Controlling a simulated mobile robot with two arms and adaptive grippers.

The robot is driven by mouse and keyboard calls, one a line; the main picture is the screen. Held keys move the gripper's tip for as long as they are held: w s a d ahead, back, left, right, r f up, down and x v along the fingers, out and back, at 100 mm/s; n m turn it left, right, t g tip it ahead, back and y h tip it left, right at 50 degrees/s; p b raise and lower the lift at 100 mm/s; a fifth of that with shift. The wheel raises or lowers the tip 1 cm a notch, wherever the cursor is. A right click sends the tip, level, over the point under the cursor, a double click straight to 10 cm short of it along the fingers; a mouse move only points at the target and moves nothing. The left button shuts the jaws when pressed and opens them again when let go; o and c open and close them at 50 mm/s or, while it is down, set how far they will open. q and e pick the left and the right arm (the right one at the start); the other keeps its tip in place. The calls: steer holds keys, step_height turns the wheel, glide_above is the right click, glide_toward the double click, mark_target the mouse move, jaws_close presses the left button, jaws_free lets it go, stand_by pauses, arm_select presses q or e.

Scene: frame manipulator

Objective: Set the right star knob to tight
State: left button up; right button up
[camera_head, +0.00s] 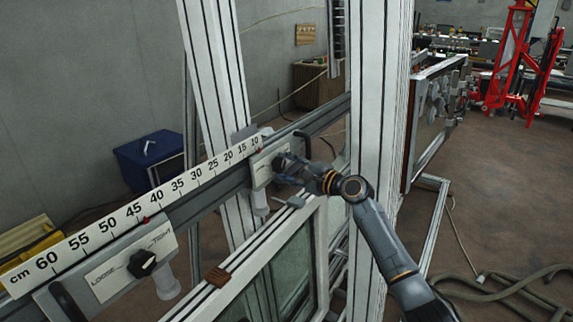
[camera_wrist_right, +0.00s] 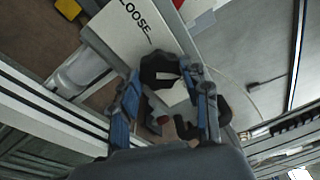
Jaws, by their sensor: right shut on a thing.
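The right star knob (camera_wrist_right: 160,70) is black and sits on a pale plate (camera_wrist_right: 115,35) marked "LOOSE" in the right wrist view. My right gripper (camera_wrist_right: 168,100) has its blue-grey fingers on either side of the knob and is shut on it. In the head view my right gripper (camera_head: 284,163) covers most of the knob at the right plate (camera_head: 262,166), beside the low end of the ruler. The knob's setting cannot be told. My left gripper is not in view.
A second black star knob (camera_head: 142,263) sits on the left plate (camera_head: 120,272), marked "LOOSE" and "TIGHT". The centimetre ruler (camera_head: 110,225) runs along the rail. A white upright post (camera_head: 378,130) stands close behind my right arm, and a framed pane (camera_head: 290,265) lies below.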

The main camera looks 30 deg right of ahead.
steer(key=m, duration=0.4)
steer(key=shift+r+g, duration=0.1)
steer(key=shift+g, duration=0.2)
steer(key=shift+m, duration=1.5)
steer(key=o, duration=1.1)
steer(key=shift+o, duration=0.2)
steer(key=shift+s, duration=0.1)
steer(key=v, duration=1.1)
steer(key=shift+s+d+r, duration=0.15)
steer(key=shift+s+r, duration=0.05)
steer(key=shift+s, duration=0.15)
